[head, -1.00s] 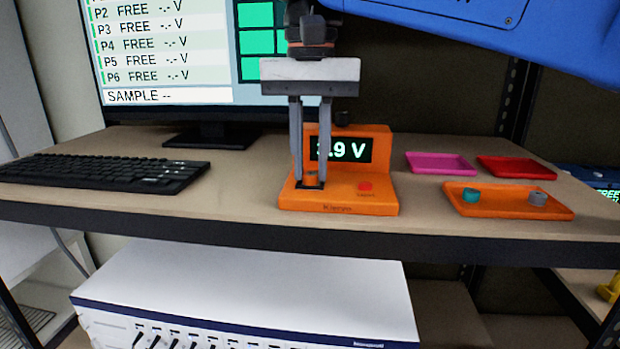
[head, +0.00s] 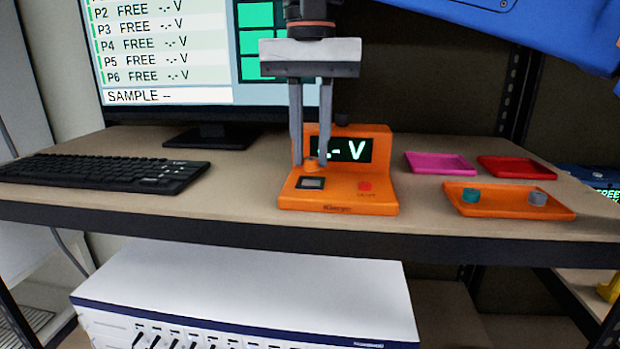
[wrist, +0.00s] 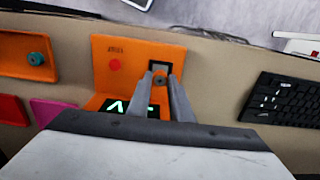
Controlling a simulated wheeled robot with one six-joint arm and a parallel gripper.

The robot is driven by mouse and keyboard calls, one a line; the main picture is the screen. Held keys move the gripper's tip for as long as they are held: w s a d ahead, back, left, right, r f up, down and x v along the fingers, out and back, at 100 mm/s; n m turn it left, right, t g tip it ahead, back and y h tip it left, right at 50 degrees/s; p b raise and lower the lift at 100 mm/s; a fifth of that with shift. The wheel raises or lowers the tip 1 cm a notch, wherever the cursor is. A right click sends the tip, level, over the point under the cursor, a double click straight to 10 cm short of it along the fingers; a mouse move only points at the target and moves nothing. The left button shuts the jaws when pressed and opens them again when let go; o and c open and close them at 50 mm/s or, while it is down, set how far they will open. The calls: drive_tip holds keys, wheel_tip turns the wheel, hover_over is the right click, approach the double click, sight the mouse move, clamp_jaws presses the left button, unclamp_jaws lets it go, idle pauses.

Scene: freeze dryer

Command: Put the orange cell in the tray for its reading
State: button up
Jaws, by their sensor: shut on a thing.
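My gripper (head: 310,162) is shut on the small orange cell (head: 310,167) and holds it just above the orange tester (head: 340,199). The cell also shows between the fingertips in the wrist view (wrist: 159,78). The tester's dark square pad (head: 311,183) is bare, and its display (head: 341,149) reads "-.- V", partly behind a finger. To the right, an orange tray (head: 508,208) holds a teal cell (head: 471,196) and a grey cell (head: 538,197). Behind it are a magenta tray (head: 440,163) and a red tray (head: 517,168), both empty.
A keyboard (head: 105,172) lies on the left of the shelf, and a monitor (head: 165,50) stands behind it. A blue body (head: 480,14) overhangs at the upper right. The shelf between the tester and the orange tray is clear.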

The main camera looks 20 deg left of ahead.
drive_tip(key=shift+r, duration=1.25)
